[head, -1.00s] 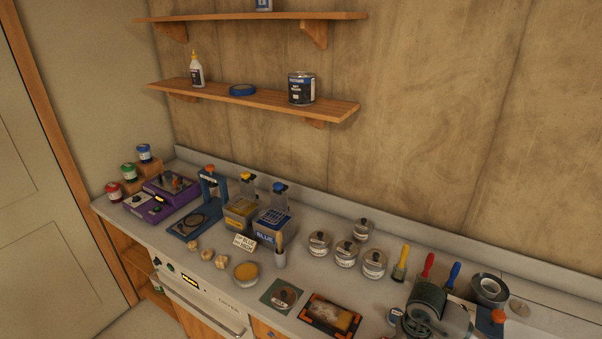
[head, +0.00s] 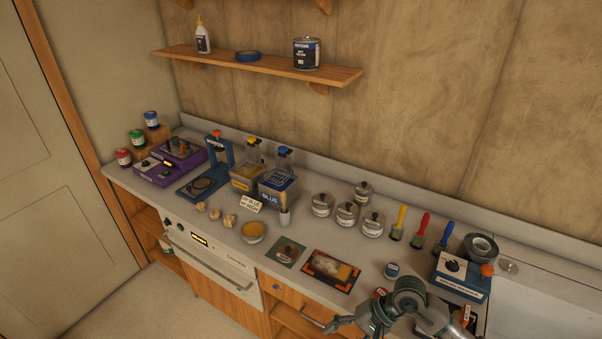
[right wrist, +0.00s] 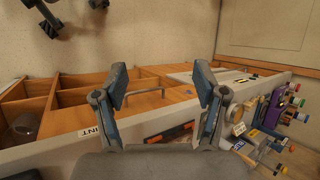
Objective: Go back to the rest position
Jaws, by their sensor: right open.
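My right gripper (head: 338,322) is at the bottom edge of the head view, in front of the counter's front edge. In the right wrist view my right gripper (right wrist: 161,75) has its two fingers spread wide with nothing between them. Past the fingers in that view are the wooden cabinet front and a drawer handle (right wrist: 145,97). My left gripper is not in view.
The counter (head: 300,215) carries a purple device (head: 180,152), yellow and blue containers, several lidded tins (head: 347,213), an orange-edged tray (head: 331,265) near the front and a blue-and-white device (head: 462,272) at the right. A shelf (head: 230,62) hangs above. Floor is clear at lower left.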

